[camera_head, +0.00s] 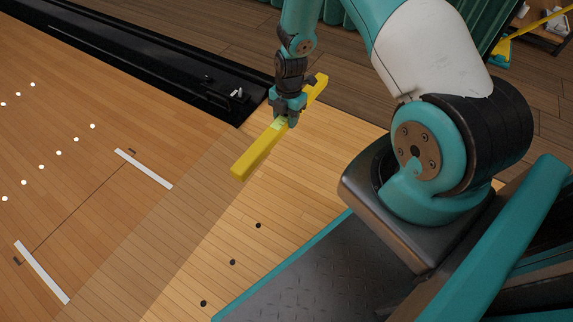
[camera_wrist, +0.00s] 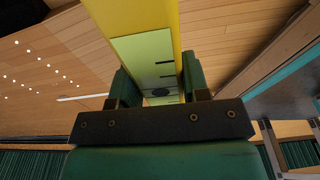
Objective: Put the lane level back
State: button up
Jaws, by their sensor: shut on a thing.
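The lane level is a long yellow bar (camera_head: 257,152) with a pale green vial section near its middle. My gripper (camera_head: 287,119) is shut on it around that section, and the bar sticks out on both sides of the jaws. In the wrist view the yellow bar (camera_wrist: 139,12) runs away from me, and its green section (camera_wrist: 146,56) with dark marks lies between the two teal fingers of my gripper (camera_wrist: 158,88). The bar appears to be above the wooden lane floor, but the exact gap cannot be told.
A black gutter (camera_head: 140,60) runs along the lane at the upper left. White strips (camera_head: 143,168) and dots mark the wooden lane (camera_head: 110,225). A shelf (camera_head: 545,38) with small items and a yellow-handled tool (camera_head: 503,48) stand at the upper right, before green curtains.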

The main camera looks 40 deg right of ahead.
aim_at(286, 163)
notch_tip(286, 163, down, 20)
jog(key=b, duration=1.2)
jog(key=shift+f, duration=0.2)
jog(key=shift+r, duration=0.15)
jog(key=o, duration=1.2)
jog(key=shift+s, duration=0.1)
jog(key=shift+o, duration=0.2)
